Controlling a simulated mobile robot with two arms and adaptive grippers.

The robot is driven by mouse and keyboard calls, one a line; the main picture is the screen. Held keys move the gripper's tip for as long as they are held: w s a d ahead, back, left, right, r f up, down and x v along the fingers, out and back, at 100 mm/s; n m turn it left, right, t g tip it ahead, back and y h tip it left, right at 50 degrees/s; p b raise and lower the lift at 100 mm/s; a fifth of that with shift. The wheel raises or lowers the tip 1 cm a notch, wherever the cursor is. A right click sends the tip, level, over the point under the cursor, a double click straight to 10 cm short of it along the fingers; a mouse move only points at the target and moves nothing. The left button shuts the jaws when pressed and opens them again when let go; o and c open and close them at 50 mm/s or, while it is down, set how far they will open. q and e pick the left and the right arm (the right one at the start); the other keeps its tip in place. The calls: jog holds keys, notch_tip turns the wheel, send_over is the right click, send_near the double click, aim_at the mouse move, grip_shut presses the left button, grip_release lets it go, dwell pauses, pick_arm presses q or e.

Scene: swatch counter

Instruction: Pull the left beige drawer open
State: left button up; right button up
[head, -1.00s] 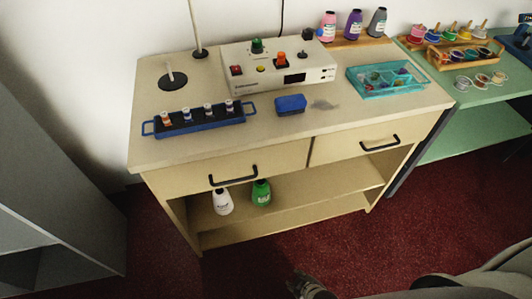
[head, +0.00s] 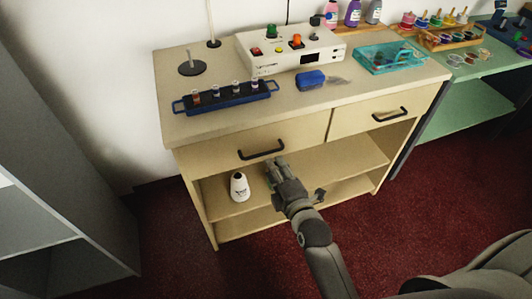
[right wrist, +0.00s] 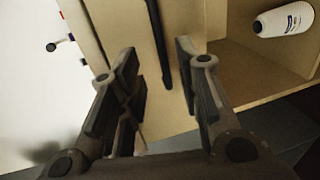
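The left beige drawer (head: 215,153) is in the counter's front in the head view and looks shut. Its black bar handle (head: 262,149) is on the front. My right gripper (head: 274,165) is just below the handle's right part in the head view. In the right wrist view, my right gripper (right wrist: 157,55) has its fingers apart. The dark handle (right wrist: 158,40) shows in the gap between them, a little beyond the tips, with no clear contact. My left gripper is not in view.
A white bottle (head: 239,186) stands on the shelf below the drawer, left of my right gripper. The right drawer (head: 350,118) is shut. On the counter top are a blue rack (head: 230,99), a control box (head: 275,63) and a teal tray (head: 374,68).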

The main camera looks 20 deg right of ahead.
aim_at(266, 152)
jog(key=x, duration=0.8)
jog(key=shift+w, duration=0.3)
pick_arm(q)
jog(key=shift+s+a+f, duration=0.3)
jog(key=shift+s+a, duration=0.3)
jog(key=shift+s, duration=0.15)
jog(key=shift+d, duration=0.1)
pick_arm(e)
grip_shut()
jog(key=shift+f, duration=0.1)
